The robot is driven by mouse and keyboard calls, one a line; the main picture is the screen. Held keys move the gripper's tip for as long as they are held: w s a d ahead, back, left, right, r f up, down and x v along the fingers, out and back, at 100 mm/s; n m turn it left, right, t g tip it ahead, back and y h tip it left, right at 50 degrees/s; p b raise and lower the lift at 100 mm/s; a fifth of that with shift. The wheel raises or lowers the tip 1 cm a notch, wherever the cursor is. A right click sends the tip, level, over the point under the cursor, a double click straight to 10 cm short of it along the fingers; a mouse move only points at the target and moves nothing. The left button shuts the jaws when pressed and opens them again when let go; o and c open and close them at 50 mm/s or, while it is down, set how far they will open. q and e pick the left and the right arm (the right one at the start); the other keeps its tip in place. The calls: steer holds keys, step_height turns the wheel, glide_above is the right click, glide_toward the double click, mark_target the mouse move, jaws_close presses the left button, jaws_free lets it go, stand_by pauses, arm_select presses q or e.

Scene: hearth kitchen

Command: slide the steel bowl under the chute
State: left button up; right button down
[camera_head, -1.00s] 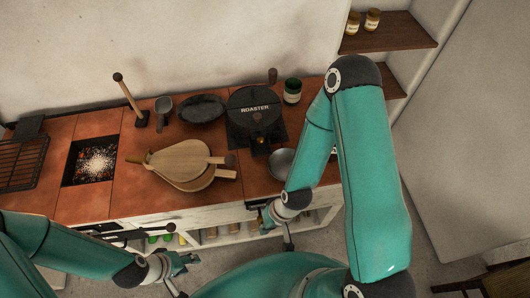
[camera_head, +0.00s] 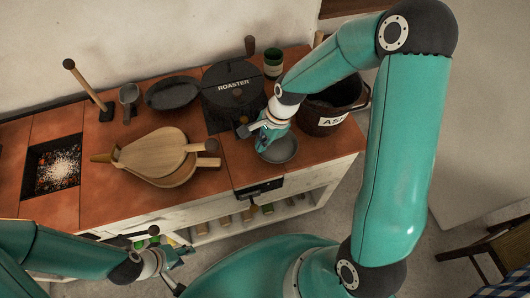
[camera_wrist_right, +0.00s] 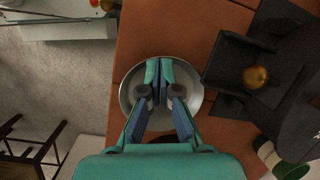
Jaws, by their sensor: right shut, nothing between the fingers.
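The steel bowl (camera_head: 284,153) stands on the orange tiled counter, in front of and to the right of the black roaster (camera_head: 232,88). My right gripper (camera_head: 262,135) is over the bowl. In the right wrist view its fingertips (camera_wrist_right: 159,82) are together and empty, within the outline of the bowl (camera_wrist_right: 196,108); whether they touch it I cannot tell. The roaster's dark chute (camera_wrist_right: 235,68) is beside the bowl, to the right in that view, with a round brass knob on it. My left gripper (camera_head: 172,262) hangs in front of the counter, away from the bowl; its fingers are unclear.
A dark bucket (camera_head: 327,118) with a partly hidden label stands at the right end. Counter near the bowl's front edge is clear.

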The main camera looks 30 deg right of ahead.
mark_target(276, 146)
steer(key=w+d+r+m+b, duration=0.1)
steer(key=d+r+m+b, duration=0.15)
steer(key=d+m, duration=0.2)
arm_select(q)
step_height(276, 146, down, 3)
steer(key=shift+r+p, duration=0.15)
steer(key=shift+p, duration=0.4)
arm_select(e)
steer(key=shift+m+h, duration=0.3)
steer(key=shift+m, duration=0.15)
steer(key=x, duration=0.9)
steer(key=shift+w+a+r, duration=0.1)
steer(key=shift+w+a, duration=0.05)
steer(key=shift+w, duration=0.05)
